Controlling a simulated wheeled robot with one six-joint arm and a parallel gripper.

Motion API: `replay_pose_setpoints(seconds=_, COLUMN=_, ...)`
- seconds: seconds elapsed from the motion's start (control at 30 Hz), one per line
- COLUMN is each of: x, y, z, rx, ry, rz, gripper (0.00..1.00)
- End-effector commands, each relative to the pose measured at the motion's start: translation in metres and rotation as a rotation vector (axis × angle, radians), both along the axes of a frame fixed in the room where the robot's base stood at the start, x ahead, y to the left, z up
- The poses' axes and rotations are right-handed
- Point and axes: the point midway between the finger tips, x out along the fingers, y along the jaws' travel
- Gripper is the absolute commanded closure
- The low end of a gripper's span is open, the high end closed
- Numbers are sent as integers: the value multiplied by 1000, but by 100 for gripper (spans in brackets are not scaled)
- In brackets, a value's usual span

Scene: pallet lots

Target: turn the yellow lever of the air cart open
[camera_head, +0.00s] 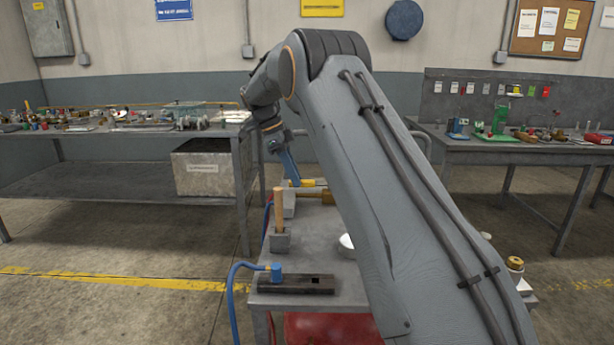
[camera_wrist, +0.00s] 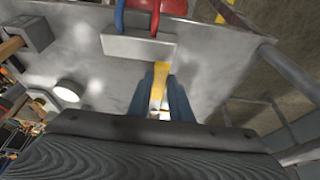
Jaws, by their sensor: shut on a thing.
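The air cart (camera_head: 310,268) stands in front of me, a grey-topped cart partly hidden behind my arm. The yellow lever (camera_head: 309,183) is at the cart's far end. It also shows in the wrist view (camera_wrist: 159,78). My gripper (camera_head: 295,182), with blue fingers, reaches down to the lever. In the wrist view my gripper (camera_wrist: 160,92) has one finger on each side of the lever and is shut on it. A brass-coloured fitting (camera_head: 327,197) lies just right of the lever. The pivot is not clear.
A wooden handle (camera_head: 278,208) stands upright in a grey block, near the lever. A blue hose (camera_head: 234,285) runs to a dark bar (camera_head: 296,284) at the near edge. A red tank (camera_head: 325,328) is below. Cluttered benches (camera_head: 240,130) (camera_head: 480,145) stand left and right.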

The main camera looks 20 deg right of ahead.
Motion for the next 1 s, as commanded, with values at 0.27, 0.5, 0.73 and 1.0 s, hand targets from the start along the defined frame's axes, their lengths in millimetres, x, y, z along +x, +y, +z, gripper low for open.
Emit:
replay_pose_setpoints(seconds=0.27, x=1, y=5, z=0, rx=-3, ry=1, rz=-8, gripper=100)
replay_pose_setpoints(seconds=0.5, x=1, y=5, z=0, rx=-3, ry=0, rz=-7, gripper=78)
replay_pose_setpoints(seconds=0.73, x=1, y=6, z=0, rx=-2, ry=0, rz=-6, gripper=62)
replay_pose_setpoints(seconds=1.0, x=3, y=9, z=7, rx=-1, ry=-1, rz=-6, gripper=62)
